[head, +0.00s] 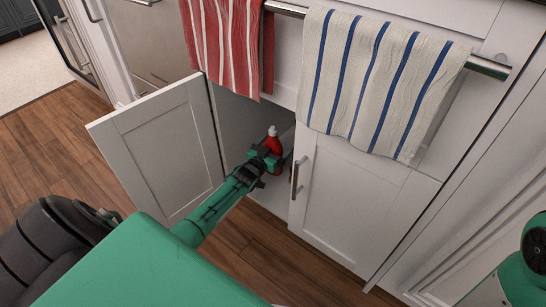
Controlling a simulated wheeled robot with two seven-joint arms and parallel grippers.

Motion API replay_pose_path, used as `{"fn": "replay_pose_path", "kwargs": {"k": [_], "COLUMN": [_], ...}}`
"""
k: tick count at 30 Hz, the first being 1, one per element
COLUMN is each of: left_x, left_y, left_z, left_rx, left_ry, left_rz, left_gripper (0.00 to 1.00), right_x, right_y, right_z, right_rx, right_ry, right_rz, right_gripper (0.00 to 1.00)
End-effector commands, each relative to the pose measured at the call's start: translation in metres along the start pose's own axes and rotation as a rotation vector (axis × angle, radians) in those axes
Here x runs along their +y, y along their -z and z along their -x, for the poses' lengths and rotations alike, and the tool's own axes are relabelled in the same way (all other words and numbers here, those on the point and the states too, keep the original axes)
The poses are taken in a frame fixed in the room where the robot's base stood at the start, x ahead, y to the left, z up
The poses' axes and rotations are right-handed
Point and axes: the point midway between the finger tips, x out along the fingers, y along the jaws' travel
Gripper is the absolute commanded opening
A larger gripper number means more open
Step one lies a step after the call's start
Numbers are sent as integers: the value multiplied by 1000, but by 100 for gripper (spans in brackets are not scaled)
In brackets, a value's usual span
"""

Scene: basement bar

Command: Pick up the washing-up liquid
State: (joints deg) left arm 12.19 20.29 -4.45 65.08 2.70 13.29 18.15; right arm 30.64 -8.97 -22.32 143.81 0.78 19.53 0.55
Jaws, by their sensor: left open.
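The washing-up liquid is a red bottle with a white cap (273,143), standing in the open cabinet under the counter. My left gripper (270,157) reaches into the cabinet opening and is at the bottle, its open fingers overlapping the bottle's lower part in the picture. The bottle's lower body is partly hidden by the gripper, and I cannot tell whether the fingers touch it. My right gripper is not in view.
The left cabinet door (165,152) stands open, left of my left arm. The right door (352,210) with its metal handle is shut, close to the gripper's right. A red striped towel (226,40) and a blue striped towel (375,80) hang from a rail above.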

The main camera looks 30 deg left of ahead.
Motion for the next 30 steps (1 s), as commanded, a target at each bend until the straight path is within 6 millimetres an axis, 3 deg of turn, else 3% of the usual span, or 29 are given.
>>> {"fn": "replay_pose_path", "kwargs": {"k": [2,9,12,23,30], "left_x": [0,0,0,0,0], "left_y": [0,0,2,8,37], "left_z": [0,0,0,0,0], "left_rx": [0,0,4,4,6], "left_ry": [0,0,0,0,0], "left_rz": [0,0,0,0,-1], "left_gripper": [91,43,28,28,28], "right_x": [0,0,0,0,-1], "right_y": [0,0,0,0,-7], "right_z": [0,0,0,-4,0], "right_rx": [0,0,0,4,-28], "right_ry": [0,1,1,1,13], "right_rz": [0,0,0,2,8], "right_gripper": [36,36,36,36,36]}}
